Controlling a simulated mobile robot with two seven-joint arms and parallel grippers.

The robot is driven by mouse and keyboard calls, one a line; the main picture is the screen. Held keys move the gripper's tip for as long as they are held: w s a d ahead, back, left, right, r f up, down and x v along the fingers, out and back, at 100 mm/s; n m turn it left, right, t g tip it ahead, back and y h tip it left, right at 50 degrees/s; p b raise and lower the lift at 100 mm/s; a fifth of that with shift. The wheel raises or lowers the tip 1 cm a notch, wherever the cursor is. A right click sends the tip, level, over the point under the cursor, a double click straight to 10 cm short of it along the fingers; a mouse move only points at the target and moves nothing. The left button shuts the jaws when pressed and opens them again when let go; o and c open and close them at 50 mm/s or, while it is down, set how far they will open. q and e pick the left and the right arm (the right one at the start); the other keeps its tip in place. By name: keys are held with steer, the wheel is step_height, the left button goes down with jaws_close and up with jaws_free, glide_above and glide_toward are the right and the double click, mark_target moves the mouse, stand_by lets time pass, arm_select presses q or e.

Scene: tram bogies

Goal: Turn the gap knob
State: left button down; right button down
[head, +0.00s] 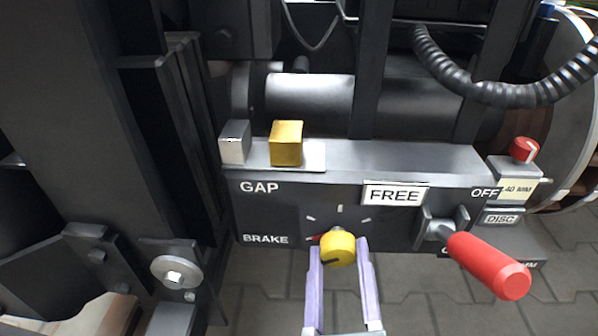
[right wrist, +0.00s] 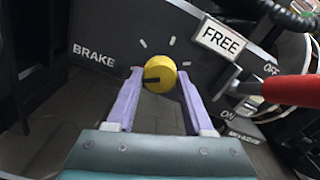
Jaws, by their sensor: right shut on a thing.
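The gap knob (head: 338,250) is a round yellow knob on the dark front panel below the GAP label. It also shows in the right wrist view (right wrist: 160,70). A dark mark on its face points left, slightly downward in the head view. White ticks and one red tick fan around it on the panel. My right gripper (head: 339,246) comes from below, with its two pale purple fingers on either side of the knob, shut on it. The fingers also show in the right wrist view (right wrist: 160,76). My left gripper is not in view.
A red lever (head: 488,265) sticks out to the right of the knob, beside the OFF label. A FREE plate (head: 395,195) is above right. A yellow block (head: 287,143) and a grey block (head: 235,142) stand on the ledge. A small red knob (head: 524,149) is at right.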

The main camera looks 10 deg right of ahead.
steer(key=shift+r, duration=0.15)
steer(key=shift+c, duration=1.5)
jaws_free()
steer(key=shift+s, duration=0.1)
steer(key=p+v, duration=0.1)
steer(key=v, duration=0.9)
steer(key=shift+d, duration=0.1)
